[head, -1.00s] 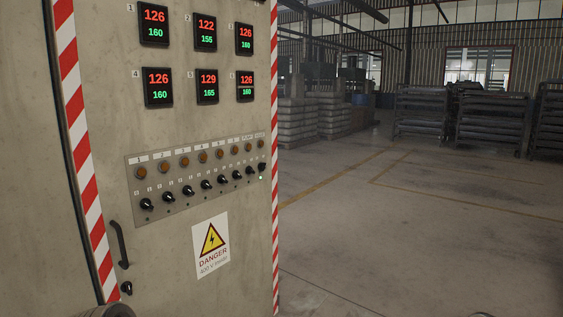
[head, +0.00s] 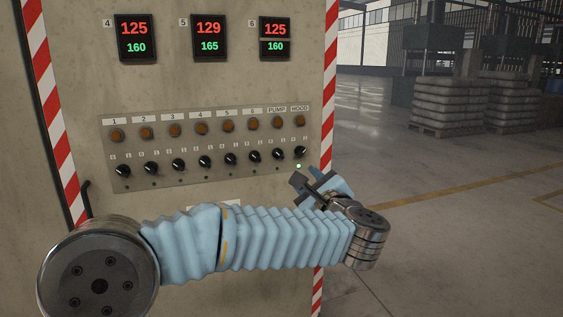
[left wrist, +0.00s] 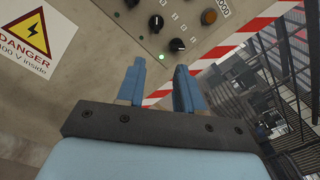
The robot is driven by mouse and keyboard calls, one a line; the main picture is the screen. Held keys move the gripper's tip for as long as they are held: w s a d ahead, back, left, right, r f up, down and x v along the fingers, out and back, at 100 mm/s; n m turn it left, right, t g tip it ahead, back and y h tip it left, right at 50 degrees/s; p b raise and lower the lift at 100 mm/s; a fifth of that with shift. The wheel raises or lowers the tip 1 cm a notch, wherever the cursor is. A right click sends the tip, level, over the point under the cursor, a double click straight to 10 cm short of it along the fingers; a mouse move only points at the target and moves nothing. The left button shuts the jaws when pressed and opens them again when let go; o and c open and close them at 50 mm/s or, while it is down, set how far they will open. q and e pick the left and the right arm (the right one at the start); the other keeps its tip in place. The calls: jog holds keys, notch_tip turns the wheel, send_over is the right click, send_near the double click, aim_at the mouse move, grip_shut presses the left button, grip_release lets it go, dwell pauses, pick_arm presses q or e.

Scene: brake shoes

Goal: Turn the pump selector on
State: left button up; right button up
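The pump selector (head: 278,154) is a small black knob below the PUMP label, second from the right in the panel's lower row. The HOOD knob (head: 300,152) is just right of it, with a lit green light (head: 298,166) below. My left gripper (head: 308,179) is just below and right of the HOOD knob. In the left wrist view, my left gripper (left wrist: 160,66) is open and empty, its blue fingers apart near the HOOD knob (left wrist: 177,44); the pump selector (left wrist: 156,23) is farther up and left. My right gripper is not in view.
The control panel (head: 110,183) sits on a beige cabinet with red-and-white striped edges. Orange lamps (head: 228,125) line the panel above the knobs. A danger sign (left wrist: 25,30) is on the cabinet. Open floor (head: 440,240) lies to the right.

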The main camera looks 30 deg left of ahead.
pick_arm(q)
jog(key=s+r+n, duration=0.1)
jog(key=n, duration=0.1)
jog(key=p, duration=0.3)
send_near(278, 154)
jog(key=shift+g, duration=0.4)
jog(key=x, duration=0.6)
jog(key=shift+w+a+r, duration=0.2)
jog(key=shift+w+r, duration=0.1)
jog(key=shift+w, duration=0.1)
jog(key=shift+w+a+f, duration=0.1)
jog(key=shift+w+a, duration=0.4)
jog(key=shift+a, duration=0.05)
grip_shut()
